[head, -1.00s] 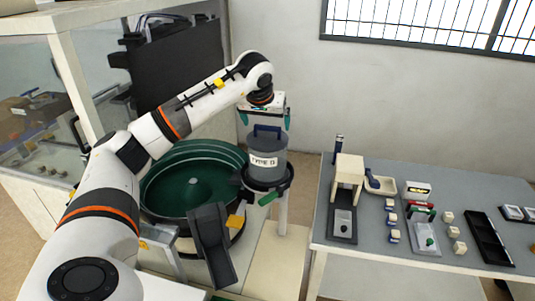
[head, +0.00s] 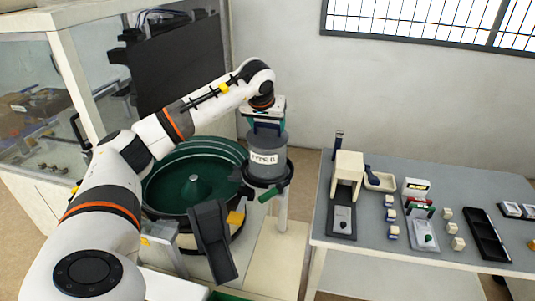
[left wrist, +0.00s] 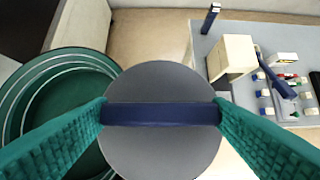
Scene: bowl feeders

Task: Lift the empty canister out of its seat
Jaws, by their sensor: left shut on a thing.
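The canister (head: 266,158) is a grey cylinder with a white label reading TYPE D or similar and a dark blue handle on top. It stands upright in the dark ring seat (head: 284,178) on a pale post, beside the green bowl. My left gripper (head: 267,126) is directly above it, shut on the handle. In the left wrist view, the green fingers press both ends of the blue handle (left wrist: 160,114) over the round grey lid (left wrist: 160,78). Whether the canister's bottom is clear of the seat is hard to tell. My right gripper is not in view.
The green bowl feeder (head: 165,163) with a dark chute (head: 212,240) is left of the canister. A grey table (head: 375,235) at right bears a cream dispenser (head: 348,172), small blocks and a black tray (head: 487,235). A glass-sided cabinet (head: 40,125) stands at left.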

